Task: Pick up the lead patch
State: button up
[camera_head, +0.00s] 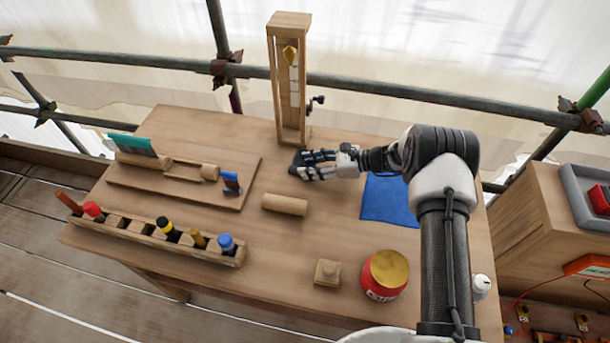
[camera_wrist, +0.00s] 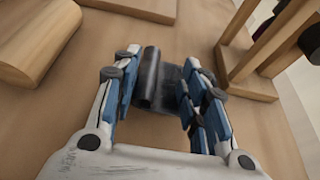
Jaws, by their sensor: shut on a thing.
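The lead patch (camera_wrist: 150,78) is a small dark grey sheet with a rolled or folded edge. In the wrist view it lies between the two blue-padded fingers of my gripper (camera_wrist: 162,82), which is shut on it. In the head view my gripper (camera_head: 311,164) is low over the middle of the bench, just in front of the tall wooden frame. There the patch is mostly hidden by the fingers, with only a dark bit at their tips. I cannot tell whether the patch still touches the bench top.
The wooden frame (camera_head: 273,75) stands close behind my gripper. A wooden roller (camera_head: 284,205) lies in front of it. A blue cloth (camera_head: 387,205) lies to the right, partly behind my arm. A red tin (camera_head: 385,277), a small wooden block (camera_head: 327,272) and a tool rack (camera_head: 140,232) are nearer the front.

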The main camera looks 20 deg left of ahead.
jog(key=shift+s+d+f, duration=0.1)
jog(key=shift+s+f, duration=0.15)
jog(key=shift+f, duration=0.2)
grip_shut()
jog(key=shift+w+r, duration=0.1)
jog(key=shift+r, duration=0.05)
